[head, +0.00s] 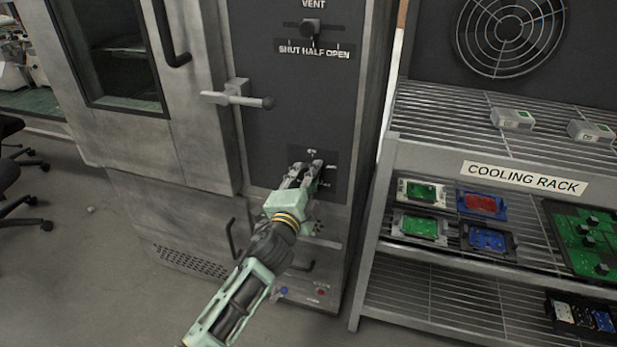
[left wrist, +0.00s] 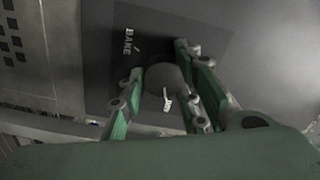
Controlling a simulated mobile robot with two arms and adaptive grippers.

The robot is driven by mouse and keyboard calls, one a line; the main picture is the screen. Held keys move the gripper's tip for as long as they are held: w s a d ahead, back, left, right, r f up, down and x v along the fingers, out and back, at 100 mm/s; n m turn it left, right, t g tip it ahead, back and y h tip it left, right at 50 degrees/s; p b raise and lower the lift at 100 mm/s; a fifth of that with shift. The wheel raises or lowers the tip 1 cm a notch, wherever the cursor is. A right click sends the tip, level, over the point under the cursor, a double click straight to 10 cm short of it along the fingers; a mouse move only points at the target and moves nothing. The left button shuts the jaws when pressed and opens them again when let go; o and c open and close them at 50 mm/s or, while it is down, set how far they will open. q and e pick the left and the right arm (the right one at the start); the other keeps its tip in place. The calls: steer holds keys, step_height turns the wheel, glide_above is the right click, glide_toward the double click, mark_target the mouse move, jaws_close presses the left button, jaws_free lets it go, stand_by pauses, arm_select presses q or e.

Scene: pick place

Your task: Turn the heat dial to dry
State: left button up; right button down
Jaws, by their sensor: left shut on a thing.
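The heat dial (left wrist: 163,85) is a dark round knob with a light pointer mark, on a dark label plate (left wrist: 200,40). The word "BAKE" shows beside it in the left wrist view. My left gripper (left wrist: 158,88) is shut on the dial, with a green finger on each side of it. In the head view my left gripper (head: 306,172) reaches the lower part of the oven's dark panel and hides the dial. The plate's other words there are too small or covered to read. My right gripper is not in view.
Above are the vent knob (head: 311,28) and the door handle (head: 238,97), which juts out from the oven. The cooling rack (head: 455,160) with several trays and boards stands close on the right. Open floor lies to the left.

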arm_select(q)
steer(key=shift+s+d+f, duration=0.15)
steer(key=shift+f, duration=0.4)
steer(key=o, duration=1)
steer(key=shift+o, duration=0.2)
steer(key=shift+r, duration=0.15)
steer(key=shift+r, duration=0.1)
steer(key=v, duration=1.1)
steer(key=shift+s, duration=0.35)
